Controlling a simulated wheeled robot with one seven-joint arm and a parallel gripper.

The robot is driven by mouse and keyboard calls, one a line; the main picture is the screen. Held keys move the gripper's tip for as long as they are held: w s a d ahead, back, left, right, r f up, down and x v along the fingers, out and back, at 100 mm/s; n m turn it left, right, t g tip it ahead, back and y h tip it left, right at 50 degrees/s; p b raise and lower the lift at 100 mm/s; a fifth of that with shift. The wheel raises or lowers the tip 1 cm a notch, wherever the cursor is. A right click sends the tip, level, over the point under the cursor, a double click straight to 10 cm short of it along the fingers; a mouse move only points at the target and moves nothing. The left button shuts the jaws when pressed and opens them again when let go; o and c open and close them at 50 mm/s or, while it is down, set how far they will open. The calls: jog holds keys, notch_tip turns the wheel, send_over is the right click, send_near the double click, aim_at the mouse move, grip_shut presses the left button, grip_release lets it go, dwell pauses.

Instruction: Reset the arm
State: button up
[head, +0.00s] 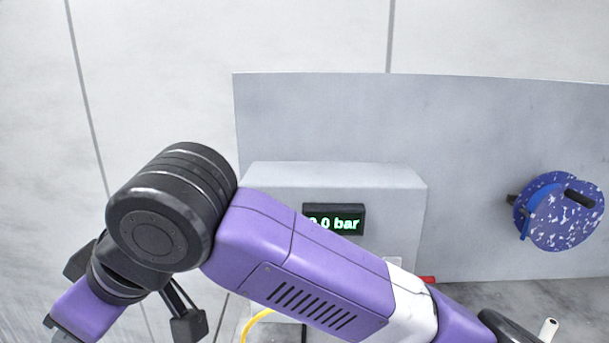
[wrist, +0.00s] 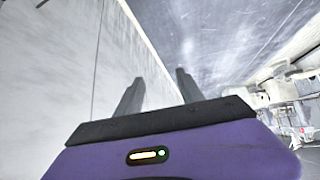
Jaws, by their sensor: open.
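My gripper (wrist: 159,77) shows in the wrist view, with its two grey fingers apart and nothing between them. It is open and empty, in front of a pale wall and a grey surface. In the head view my purple and black arm crosses the lower part of the picture, bent at a large black joint at the left.
Behind my arm stands a grey box with a display (head: 336,220) reading about 0.0 bar, partly hidden. A grey panel (head: 480,150) rises behind it. A blue speckled disc with a black handle (head: 562,213) is at the right. A yellow hose (head: 252,324) runs below my arm.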

notch_tip(320, 180, up, 4)
jog(key=a+m+t+y+b, duration=0.1)
jog(key=a+m+t+y, duration=0.1)
jog(key=y, duration=0.5)
jog(key=w+d+m+t+y+b, duration=0.1)
jog(key=w+d+m+t+y, duration=0.1)
jog(key=w+d+m+t, duration=0.35)
jog(key=s+d+f+m+t+h+b, duration=0.1)
jog(key=s+d+f+m+t+h, duration=0.1)
jog(key=d+f+m+t+h, duration=0.65)
jog(key=s+d+f+m+t+h+b, duration=0.15)
jog(key=d+f, duration=0.35)
jog(key=d, duration=0.9)
jog(key=s+d+f+h+b, duration=0.3)
jog(key=s+d+f+h, duration=0.3)
jog(key=s+d+f, duration=0.7)
jog(key=s+d+f+g+b, duration=0.1)
jog(key=s+d+f+g, duration=0.1)
jog(key=s+f, duration=0.3)
jog(key=s+d+f+n+g+h+b, duration=0.1)
jog(key=s+d+f+g, duration=0.2)
jog(key=s+f, duration=0.3)
jog(key=s+d, duration=0.1)
jog(key=s, duration=0.4)
jog(key=shift+s+d+h, duration=0.2)
jog(key=shift+d+h, duration=0.1)
jog(key=shift+d, duration=0.05)
jog(key=shift+r, duration=0.1)
jog(key=shift+c, duration=0.5)
